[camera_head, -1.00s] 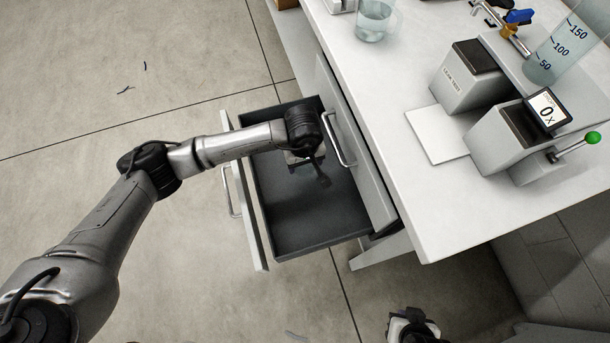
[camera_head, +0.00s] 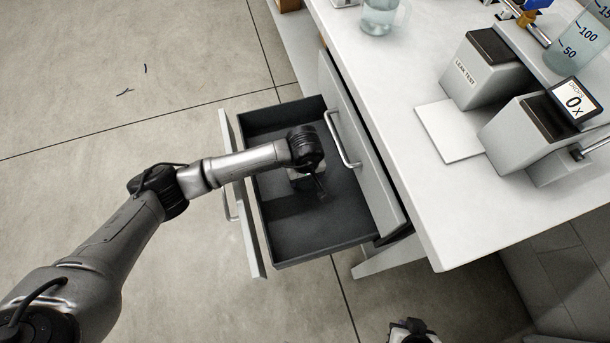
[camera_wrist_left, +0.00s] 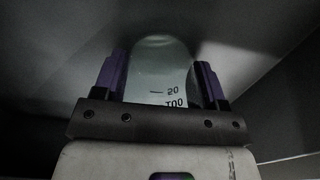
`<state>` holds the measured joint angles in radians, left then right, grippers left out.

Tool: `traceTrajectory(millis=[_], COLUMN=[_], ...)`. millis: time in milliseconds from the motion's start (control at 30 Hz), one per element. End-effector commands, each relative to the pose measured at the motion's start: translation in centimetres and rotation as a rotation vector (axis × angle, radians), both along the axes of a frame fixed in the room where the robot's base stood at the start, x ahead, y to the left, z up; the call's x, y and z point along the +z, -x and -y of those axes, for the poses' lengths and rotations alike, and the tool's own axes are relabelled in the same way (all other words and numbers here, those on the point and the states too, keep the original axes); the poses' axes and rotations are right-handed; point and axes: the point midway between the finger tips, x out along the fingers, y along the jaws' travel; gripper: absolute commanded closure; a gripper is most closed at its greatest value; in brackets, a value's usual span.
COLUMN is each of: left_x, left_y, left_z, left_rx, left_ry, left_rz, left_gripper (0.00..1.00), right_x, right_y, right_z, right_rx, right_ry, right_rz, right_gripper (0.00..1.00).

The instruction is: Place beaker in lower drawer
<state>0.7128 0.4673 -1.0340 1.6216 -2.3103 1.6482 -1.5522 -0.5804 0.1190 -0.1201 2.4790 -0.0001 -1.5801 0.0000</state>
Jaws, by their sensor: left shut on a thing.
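The lower drawer (camera_head: 281,257) is pulled open, with a dark, bare-looking tray inside and a pale front panel on the left. My left gripper (camera_head: 320,192) is down over or inside this drawer, pointing at its floor. In the left wrist view, the purple fingers (camera_wrist_left: 160,80) are shut on a clear beaker (camera_wrist_left: 158,62) with printed volume marks, which look inverted. The beaker is hidden under my wrist in the head view, and I cannot tell whether it touches the drawer floor. My right gripper (camera_head: 412,332) is cut off at the bottom edge.
A closed-looking drawer front with a handle (camera_head: 344,140) stands right of the open tray, under the white tabletop (camera_head: 420,205). On top are a glass jug (camera_head: 381,15), a leak-test device (camera_head: 483,70), a display unit (camera_head: 540,118) and a large graduated vessel (camera_head: 580,48).

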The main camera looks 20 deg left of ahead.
Motion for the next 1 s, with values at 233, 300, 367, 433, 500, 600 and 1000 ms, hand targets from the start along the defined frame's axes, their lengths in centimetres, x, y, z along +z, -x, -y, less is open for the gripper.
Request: traceTrajectory(millis=[233,300,367,433,500,600,1000], left_x=[-0.4,-0.3,-0.3,-0.3,-0.3,-0.3,2.6], left_y=[0.0,0.0,0.0,0.0,0.0,0.0,-0.1], left_z=[0.0,0.0,0.0,0.0,0.0,0.0,0.0], left_rx=[0.000,0.000,0.000,0.000,0.000,0.000,0.000], left_ry=[-0.001,0.000,0.000,0.000,0.000,0.000,-0.001], left_rz=[0.001,0.000,0.000,0.000,0.000,0.000,0.004], left_gripper=[0.58,0.31,0.25,0.19,0.12,0.09,0.09], right_x=[-0.3,-0.2,-0.2,-0.2,-0.2,-0.2,1.7], right_y=[0.0,0.0,0.0,0.0,0.0,0.0,0.0], right_z=[0.2,0.2,0.2,0.2,0.1,0.1,-0.1], right_rx=[0.004,0.004,0.004,0.004,0.004,0.003,-0.002], right_ry=[0.005,0.005,0.005,0.005,0.005,0.004,-0.004], right_rz=[0.001,0.001,0.001,0.001,0.001,0.002,0.001], right_gripper=[1.00,1.00,1.00,1.00,1.00,1.00,1.00])
